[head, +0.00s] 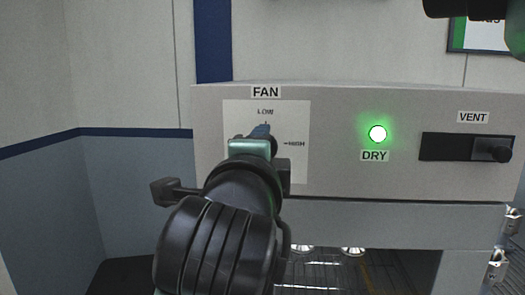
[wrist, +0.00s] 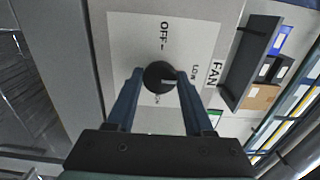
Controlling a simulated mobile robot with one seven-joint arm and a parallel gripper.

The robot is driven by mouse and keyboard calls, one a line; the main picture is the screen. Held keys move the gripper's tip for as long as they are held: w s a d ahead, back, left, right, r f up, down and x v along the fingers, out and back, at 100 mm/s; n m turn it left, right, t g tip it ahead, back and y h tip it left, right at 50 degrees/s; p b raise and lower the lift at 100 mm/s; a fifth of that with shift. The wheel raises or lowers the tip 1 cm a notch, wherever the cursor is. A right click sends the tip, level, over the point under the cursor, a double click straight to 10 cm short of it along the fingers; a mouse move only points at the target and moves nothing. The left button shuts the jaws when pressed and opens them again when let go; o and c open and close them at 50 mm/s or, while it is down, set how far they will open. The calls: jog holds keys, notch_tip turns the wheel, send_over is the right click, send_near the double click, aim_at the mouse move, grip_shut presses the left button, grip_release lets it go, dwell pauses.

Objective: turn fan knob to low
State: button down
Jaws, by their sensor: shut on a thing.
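The round black fan knob (wrist: 157,79) sits on the white dial plate (wrist: 124,36) in the wrist view. Its pale pointer mark faces right there, roughly toward the LOW label. OFF is printed above the knob, and the HIGH label is mostly hidden below it. My gripper (wrist: 160,74) has one blue finger on each side of the knob, shut on it. In the head view my gripper (head: 262,133) is in front of the dial plate (head: 298,112), below LOW and left of HIGH. It covers most of the knob and the OFF side.
The grey control panel (head: 343,181) also carries a lit green DRY lamp (head: 377,133) and a black VENT slider (head: 491,150) at the right. Below it is an open chamber with a wire rack (head: 330,276).

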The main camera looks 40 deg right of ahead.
jog(key=shift+c, duration=1.4)
grip_release()
jog(key=b+v, duration=0.2)
jog(key=v, duration=1.1)
jog(key=w+a+r+n+t+y+p, duration=0.1)
jog(key=w+a+r+n+t+p, duration=0.1)
jog(key=a+r+n+t, duration=0.3)
jog(key=w+a+r+n+t+y+p, duration=0.1)
jog(key=w+a+r+n+t+p, duration=0.2)
jog(key=r+n, duration=0.5)
jog(key=s+a+r+n+t+y+p, duration=0.1)
jog(key=a+r+n+t+y, duration=0.1)
jog(key=a+n+y, duration=0.4)
jog(key=s+a+r+n+t+y+p, duration=0.1)
jog(key=a+r+n+t+y+p, duration=0.1)
jog(key=a+n+t+y, duration=0.3)
jog(key=a+r+n, duration=0.1)
jog(key=n, duration=0.3)
jog(key=shift+s+a+t+y, duration=0.2)
jog(key=shift+t+y, duration=0.1)
jog(key=shift+y, duration=0.1)
